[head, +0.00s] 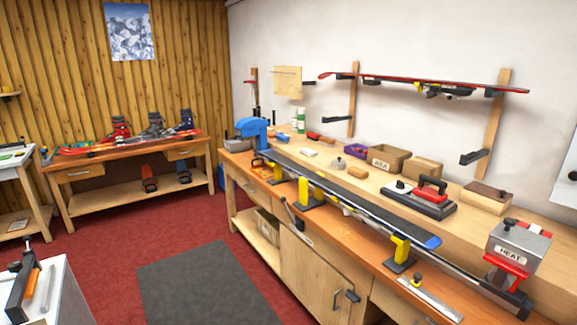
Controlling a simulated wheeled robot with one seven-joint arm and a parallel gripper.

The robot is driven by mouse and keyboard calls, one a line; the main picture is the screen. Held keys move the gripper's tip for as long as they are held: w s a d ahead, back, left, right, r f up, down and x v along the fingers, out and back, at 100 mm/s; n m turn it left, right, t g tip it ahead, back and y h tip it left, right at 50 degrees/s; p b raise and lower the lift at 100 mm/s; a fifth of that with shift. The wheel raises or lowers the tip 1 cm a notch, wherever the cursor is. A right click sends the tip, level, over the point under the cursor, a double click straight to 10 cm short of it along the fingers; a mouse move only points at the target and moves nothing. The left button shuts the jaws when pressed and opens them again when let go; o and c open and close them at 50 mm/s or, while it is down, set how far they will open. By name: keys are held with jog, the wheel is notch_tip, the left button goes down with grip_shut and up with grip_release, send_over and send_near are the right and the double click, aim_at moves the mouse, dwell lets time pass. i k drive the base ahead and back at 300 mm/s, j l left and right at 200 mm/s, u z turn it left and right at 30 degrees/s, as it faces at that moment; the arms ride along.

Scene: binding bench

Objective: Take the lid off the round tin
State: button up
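A small round grey tin (338,164) stands on the long workbench toward the back, left of the cardboard boxes. A darker knob shows on its top, so the lid appears to be on it; it is too small to tell more. My gripper is not in this view, and nothing touches the tin.
A ski (350,204) on yellow supports runs along the bench front. A red-handled iron (430,188) is to the right. Red floor and a grey mat (205,285) lie clear.

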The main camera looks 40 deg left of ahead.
aim_at(338, 161)
jog(key=u, duration=1.15)
jog(key=i+j+u, duration=0.25)
jog(key=i+u, duration=0.15)
jog(key=i, duration=0.15)
jog(key=i+j+u, duration=0.1)
jog(key=i+u, duration=0.25)
jog(key=i, duration=0.2)
jog(key=i+j+z, duration=0.15)
jog(key=i, duration=0.4)
jog(key=i+j+z, duration=0.15)
jog(key=i, duration=0.35)
jog(key=i+j+z, duration=0.1)
jog(key=i, duration=0.4)
jog(key=i+j+z, duration=0.2)
jog(key=i+z, duration=0.25)
jog(key=i+j+z, duration=0.2)
jog(key=z, duration=0.25)
jog(key=i+j+z, duration=0.2)
jog(key=j+z, duration=0.2)
jog(key=i+j+z, duration=0.15)
jog(key=j+z, duration=0.3)
jog(key=i+j+z, duration=0.1)
jog(key=j+z, duration=0.15)
jog(key=j, duration=0.3)
